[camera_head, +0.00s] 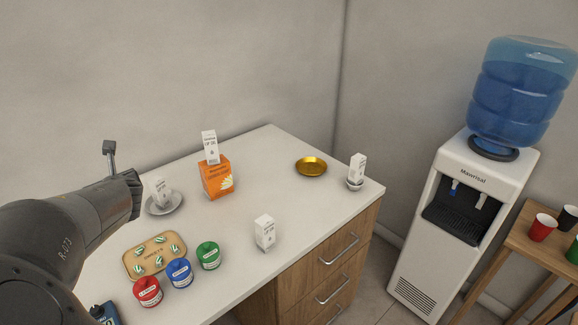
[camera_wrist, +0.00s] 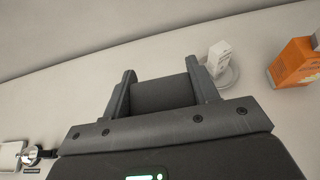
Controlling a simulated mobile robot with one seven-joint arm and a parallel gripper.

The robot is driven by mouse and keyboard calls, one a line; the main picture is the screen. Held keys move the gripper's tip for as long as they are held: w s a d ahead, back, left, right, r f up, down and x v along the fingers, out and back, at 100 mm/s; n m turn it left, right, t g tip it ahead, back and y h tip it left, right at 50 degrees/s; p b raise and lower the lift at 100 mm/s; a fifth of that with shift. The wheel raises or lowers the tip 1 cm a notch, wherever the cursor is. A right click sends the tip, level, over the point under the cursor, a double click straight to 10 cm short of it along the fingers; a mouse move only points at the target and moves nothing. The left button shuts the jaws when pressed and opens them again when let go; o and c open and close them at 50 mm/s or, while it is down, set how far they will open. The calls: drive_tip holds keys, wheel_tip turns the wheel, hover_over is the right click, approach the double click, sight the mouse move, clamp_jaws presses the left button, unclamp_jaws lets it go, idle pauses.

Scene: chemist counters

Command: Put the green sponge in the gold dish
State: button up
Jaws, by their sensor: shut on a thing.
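The gold dish (camera_head: 311,166) is a round, shallow, empty dish on the white counter, toward its back right corner. My gripper (camera_head: 110,148) is at the left of the head view, above the counter's left side and far from the dish. In the wrist view my gripper (camera_wrist: 160,80) is shut on a dark grey block (camera_wrist: 161,93), which spans the gap between the two fingers. No green shows on this block, so I cannot tell for sure that it is the sponge. No green sponge shows elsewhere.
Between gripper and dish stand an orange box (camera_head: 217,178) with a white carton (camera_head: 210,147) on top. A carton sits on a saucer (camera_head: 164,203). Another carton (camera_head: 265,232) stands near the front; one (camera_head: 357,168) is right of the dish. Jars (camera_head: 179,272) and a tray (camera_head: 130,262) are front left.

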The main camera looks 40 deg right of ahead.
drive_tip(key=shift+r, duration=0.75)
drive_tip(key=w+d+r+m+h, duration=0.1)
drive_tip(key=w+d, duration=0.2)
drive_tip(key=d, duration=0.5)
drive_tip(key=w+d+r+m+h, duration=0.1)
drive_tip(key=w+d+h, duration=0.15)
drive_tip(key=d, duration=0.45)
drive_tip(key=m+g+h, duration=0.4)
drive_tip(key=m+h, duration=0.2)
drive_tip(key=m, duration=0.1)
hover_over(317, 169)
wheel_tip(317, 169, down, 2)
drive_tip(key=f, duration=0.1)
wheel_tip(317, 169, down, 16)
drive_tip(key=shift+a+f, duration=0.15)
drive_tip(key=shift+f, duration=2.05)
